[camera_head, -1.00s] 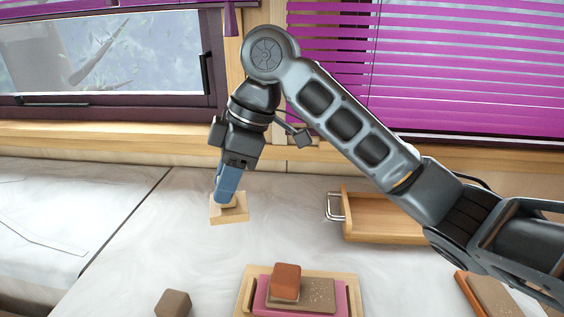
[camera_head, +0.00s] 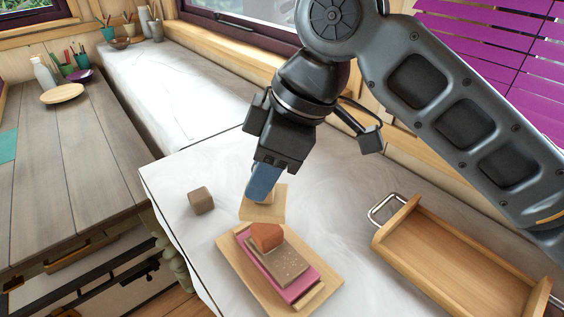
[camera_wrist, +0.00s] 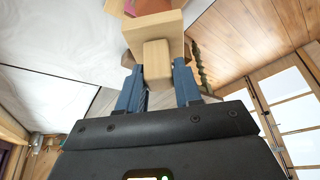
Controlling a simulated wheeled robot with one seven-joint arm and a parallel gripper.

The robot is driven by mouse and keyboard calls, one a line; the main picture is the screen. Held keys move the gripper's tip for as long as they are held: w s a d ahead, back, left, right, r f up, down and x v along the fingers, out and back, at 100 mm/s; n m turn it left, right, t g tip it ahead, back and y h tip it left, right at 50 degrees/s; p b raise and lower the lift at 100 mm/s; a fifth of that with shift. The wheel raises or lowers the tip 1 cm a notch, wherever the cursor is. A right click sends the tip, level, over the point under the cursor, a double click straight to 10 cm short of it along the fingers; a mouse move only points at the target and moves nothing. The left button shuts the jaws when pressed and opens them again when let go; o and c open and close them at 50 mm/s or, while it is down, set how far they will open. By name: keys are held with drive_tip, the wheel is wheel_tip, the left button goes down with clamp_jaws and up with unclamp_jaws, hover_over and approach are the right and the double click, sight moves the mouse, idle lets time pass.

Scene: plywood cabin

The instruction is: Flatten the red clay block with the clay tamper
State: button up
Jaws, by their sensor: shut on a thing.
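My gripper (camera_head: 262,188) has blue fingers shut on the handle of the clay tamper, a pale wooden square plate (camera_head: 266,209) with a block handle (camera_wrist: 157,62). The tamper is plate-down, behind the clay as the head view sees it; I cannot tell its exact height above the table. The red clay block (camera_head: 267,236) sits on the far end of a speckled brown slab (camera_head: 283,262). The slab lies on a pink layer (camera_head: 301,288) on a wooden board (camera_head: 240,263). The tamper is apart from the clay.
A brown cube (camera_head: 201,200) stands on the white table (camera_head: 180,172) to the left. A wooden tray (camera_head: 450,262) with a metal handle is at the right. A grey plank table (camera_head: 75,170) with a bottle (camera_head: 44,74) and pots stands at the far left.

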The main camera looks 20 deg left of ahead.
sight(265, 208)
drive_tip(key=shift+f+b, duration=2)
drive_tip(key=shift+f, duration=0.4)
drive_tip(key=shift+f+p, duration=1.2)
drive_tip(key=shift+f, duration=0.05)
idle(4.4)
